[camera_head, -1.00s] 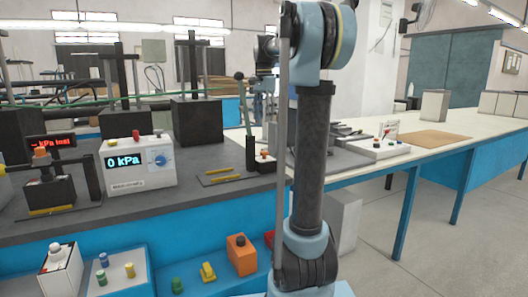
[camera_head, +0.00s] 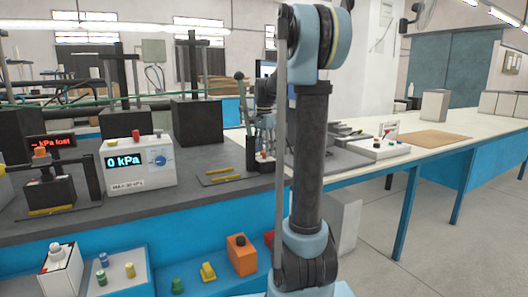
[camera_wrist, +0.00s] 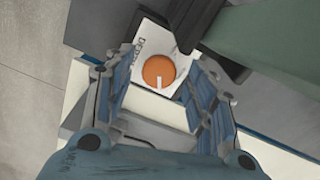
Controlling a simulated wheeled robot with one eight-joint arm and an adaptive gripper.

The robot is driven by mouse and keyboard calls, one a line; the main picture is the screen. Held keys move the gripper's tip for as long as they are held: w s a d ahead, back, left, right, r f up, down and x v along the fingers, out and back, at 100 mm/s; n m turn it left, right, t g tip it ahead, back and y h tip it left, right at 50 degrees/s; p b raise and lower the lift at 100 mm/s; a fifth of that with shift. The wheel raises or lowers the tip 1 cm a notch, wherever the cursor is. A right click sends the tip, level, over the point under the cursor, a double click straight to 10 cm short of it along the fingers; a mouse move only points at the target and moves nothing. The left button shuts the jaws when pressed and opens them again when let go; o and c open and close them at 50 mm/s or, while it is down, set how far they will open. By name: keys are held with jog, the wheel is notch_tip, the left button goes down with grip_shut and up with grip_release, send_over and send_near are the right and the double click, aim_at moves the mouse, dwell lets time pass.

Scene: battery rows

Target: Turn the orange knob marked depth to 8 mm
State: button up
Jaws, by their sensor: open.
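The orange knob (camera_wrist: 158,72) shows in the wrist view as a round orange disc with a white pointer mark at its lower edge. It sits on a white plate (camera_wrist: 148,46) with dark lettering too small to read surely. My gripper (camera_wrist: 162,82) is open, with its two blue-padded fingers to the left and right of the knob. In the wrist view the fingers look apart from the knob; the height above it is hard to tell. In the head view my gripper (camera_head: 263,140) hangs over the small dark box with the knob (camera_head: 263,156), partly hidden by my arm.
A dark lever or bar (camera_wrist: 188,22) stands close to the knob in the wrist view. In the head view a black-handled lever (camera_head: 243,110) rises just left of my gripper. A white pressure unit (camera_head: 140,163) reads 0 kPa. Yellow rods (camera_head: 220,179) lie on the bench.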

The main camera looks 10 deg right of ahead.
jog(key=shift+f, duration=0.15)
jog(key=c, duration=1.1)
jog(key=n, duration=0.5)
jog(key=shift+w+n, duration=0.1)
jog(key=shift+n, duration=0.2)
jog(key=n, duration=0.6)
